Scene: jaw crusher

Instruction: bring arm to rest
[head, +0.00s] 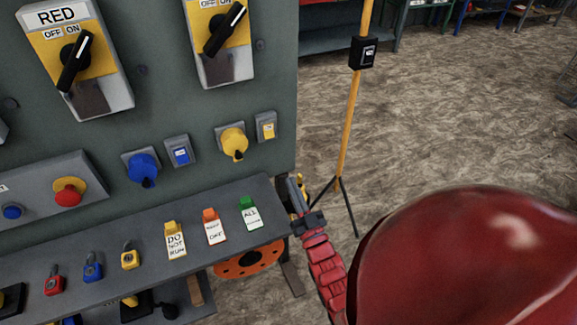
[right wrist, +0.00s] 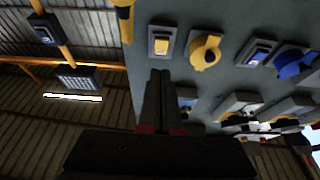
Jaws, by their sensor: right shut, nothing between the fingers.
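My right gripper (head: 292,182) is shut and empty, just off the right end of the panel's shelf. Its red arm comes in from the lower right. In the right wrist view its fingers (right wrist: 160,78) lie together, pointing at the grey panel (right wrist: 225,80). A yellow knob (right wrist: 205,50) and a yellow-labelled switch (right wrist: 161,44) show beyond the fingertips there. My left gripper is not in view.
The control panel (head: 215,110) fills the left, with a shelf (head: 100,262) below bearing padlocks and tags, including a green tag (head: 250,213). A yellow pole (head: 350,125) on a tripod stands behind my gripper. The floor (head: 460,110) at right is largely clear.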

